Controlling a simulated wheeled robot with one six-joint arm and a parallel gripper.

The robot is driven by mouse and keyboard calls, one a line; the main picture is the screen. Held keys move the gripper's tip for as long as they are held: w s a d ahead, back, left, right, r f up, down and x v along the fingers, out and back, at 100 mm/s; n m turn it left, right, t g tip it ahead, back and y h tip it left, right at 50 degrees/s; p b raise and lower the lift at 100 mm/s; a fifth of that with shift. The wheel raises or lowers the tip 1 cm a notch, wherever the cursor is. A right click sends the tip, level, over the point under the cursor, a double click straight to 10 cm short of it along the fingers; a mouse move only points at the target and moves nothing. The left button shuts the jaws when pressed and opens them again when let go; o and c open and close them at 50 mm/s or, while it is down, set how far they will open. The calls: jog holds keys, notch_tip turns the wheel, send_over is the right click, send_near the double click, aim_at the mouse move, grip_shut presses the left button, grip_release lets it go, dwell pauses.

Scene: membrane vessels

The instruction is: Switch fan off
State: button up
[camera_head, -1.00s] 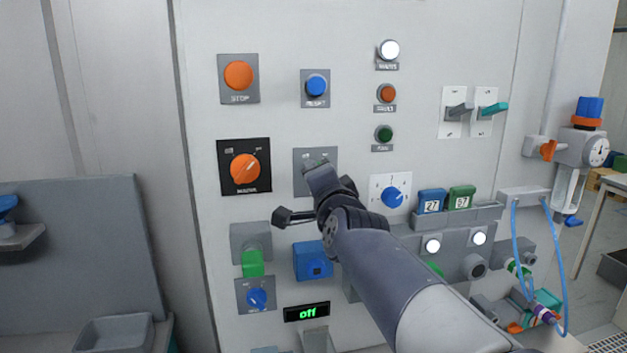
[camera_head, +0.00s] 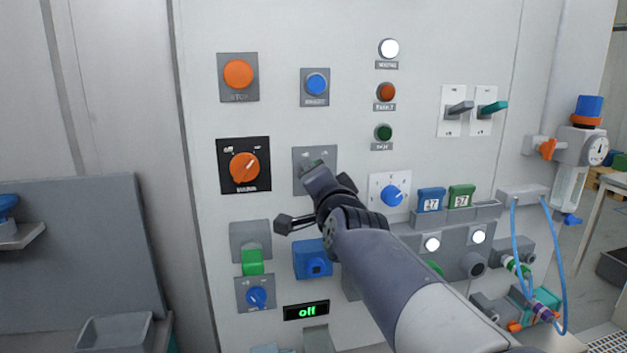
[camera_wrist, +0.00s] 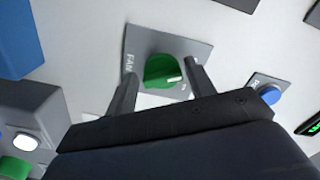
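The fan switch is a green rotary knob (camera_wrist: 160,70) on a square grey plate (camera_head: 301,183) marked FAN. In the wrist view its white mark points toward the lower right. My gripper (camera_wrist: 161,76) is open, with one finger on each side of the knob and visible gaps between. I cannot tell how deep the fingers reach along it. In the head view my gripper (camera_head: 321,180) is in front of the plate and covers most of the knob. The dark green FAN lamp (camera_head: 383,132) is above right of the plate and looks unlit.
The orange main switch (camera_head: 244,167) is left of the plate, and a blue knob (camera_head: 392,195) is to the right. A blue button (camera_head: 317,84) is above. A blue box (camera_head: 313,260) and a display reading "off" (camera_head: 306,311) are below.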

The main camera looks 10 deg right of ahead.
jog(key=shift+o, duration=1.2)
jog(key=s+p, duration=0.3)
jog(key=s, duration=0.7)
jog(key=shift+s, duration=0.4)
jog(key=shift+w, duration=0.1)
jog(key=w+b, duration=0.3)
jog(key=w, duration=0.7)
jog(key=shift+w, duration=0.35)
